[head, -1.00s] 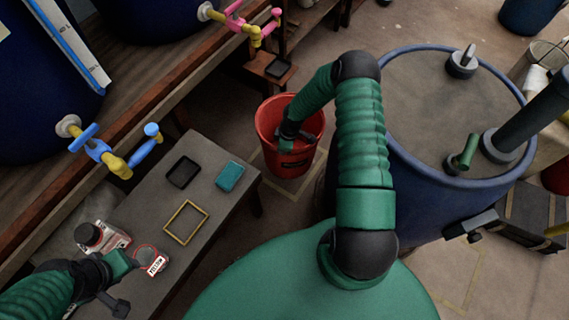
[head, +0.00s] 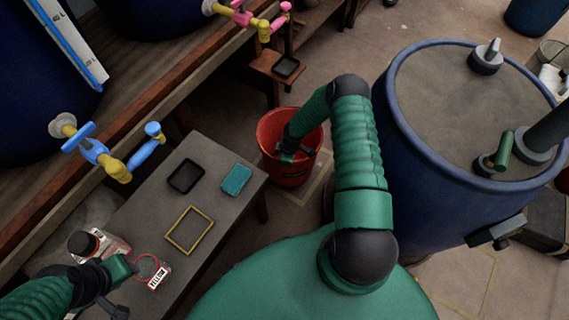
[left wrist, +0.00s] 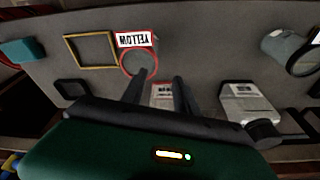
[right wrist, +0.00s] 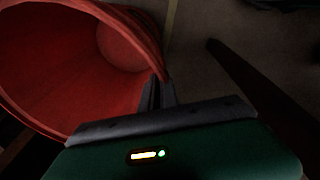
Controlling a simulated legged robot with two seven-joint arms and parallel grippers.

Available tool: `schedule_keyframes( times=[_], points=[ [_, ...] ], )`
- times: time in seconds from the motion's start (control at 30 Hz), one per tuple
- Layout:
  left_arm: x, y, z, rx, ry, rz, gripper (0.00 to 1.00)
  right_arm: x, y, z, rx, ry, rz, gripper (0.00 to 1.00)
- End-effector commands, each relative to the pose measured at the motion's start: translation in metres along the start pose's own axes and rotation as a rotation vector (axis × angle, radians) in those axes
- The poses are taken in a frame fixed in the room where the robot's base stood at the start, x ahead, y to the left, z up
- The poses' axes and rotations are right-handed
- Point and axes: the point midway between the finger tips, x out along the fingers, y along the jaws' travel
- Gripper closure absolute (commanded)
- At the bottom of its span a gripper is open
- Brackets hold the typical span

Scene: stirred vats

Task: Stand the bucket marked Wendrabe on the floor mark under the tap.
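The red bucket (head: 287,178) is upright or nearly so beside the grey bench, with a dark label too small to read. My right gripper (head: 289,152) is shut on its rim; in the right wrist view the fingers (right wrist: 157,92) pinch the wall of the bucket (right wrist: 60,70). Whether its base touches the floor I cannot tell. A yellow floor outline (head: 318,196) shows at the bucket's right side, partly hidden by it and my arm. A blue-and-yellow tap (head: 105,155) and a pink-and-yellow tap (head: 262,24) show. My left gripper (left wrist: 160,85) is open above the bench.
A large blue vat (head: 425,190) stands right of my arm. A wooden stool (head: 262,66) stands behind the bucket.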

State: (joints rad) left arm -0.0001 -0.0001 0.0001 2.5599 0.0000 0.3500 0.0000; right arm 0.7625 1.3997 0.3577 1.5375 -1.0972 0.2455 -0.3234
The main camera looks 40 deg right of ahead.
Motion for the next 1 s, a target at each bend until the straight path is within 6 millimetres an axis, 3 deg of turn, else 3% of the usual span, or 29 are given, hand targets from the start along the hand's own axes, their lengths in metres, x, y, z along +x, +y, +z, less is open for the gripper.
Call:
schedule_keyframes(
  times=[0.03,0.3,0.5,0.77,0.87,1.0],
  points=[
    [0.006,0.0,0.001,0.0,0.0,0.0,0.64,0.009,0.0,0.001,0.0,0.001,0.001,1.0],
    [0.005,0.0,0.001,0.0,0.0,0.0,0.64,0.009,0.0,0.001,0.0,0.002,0.001,1.0],
    [0.004,0.0,0.001,0.0,0.0,0.0,0.64,0.009,0.0,0.001,0.001,0.001,-0.001,0.74],
    [0.004,0.0,0.001,0.0,0.0,0.0,0.64,0.008,0.0,0.001,0.001,0.001,-0.001,0.74],
    [-0.001,0.0,0.0,0.0,0.0,0.0,0.64,0.0,0.0,0.001,0.0,0.001,0.0,0.74],
    [-0.016,0.0,-0.004,0.0,0.0,0.0,0.64,-0.032,0.002,0.0,0.0,0.0,0.002,0.74]
  ],
)
